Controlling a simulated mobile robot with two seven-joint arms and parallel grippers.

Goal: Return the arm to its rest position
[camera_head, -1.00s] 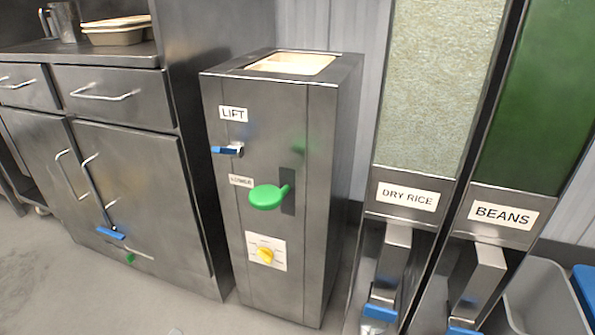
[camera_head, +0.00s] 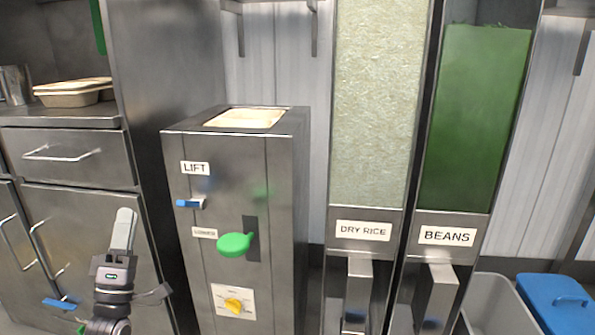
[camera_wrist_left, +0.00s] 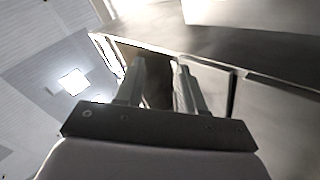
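My left gripper (camera_head: 124,222) is raised in the lower left of the head view, in front of the steel cabinet (camera_head: 85,215). It points upward. In the left wrist view its two fingers (camera_wrist_left: 160,80) stand apart with nothing between them, so it is open and empty. My right gripper is not in view.
Dry rice (camera_head: 375,110) and beans (camera_head: 475,120) dispensers stand further right. A blue-lidded bin (camera_head: 560,300) is at lower right.

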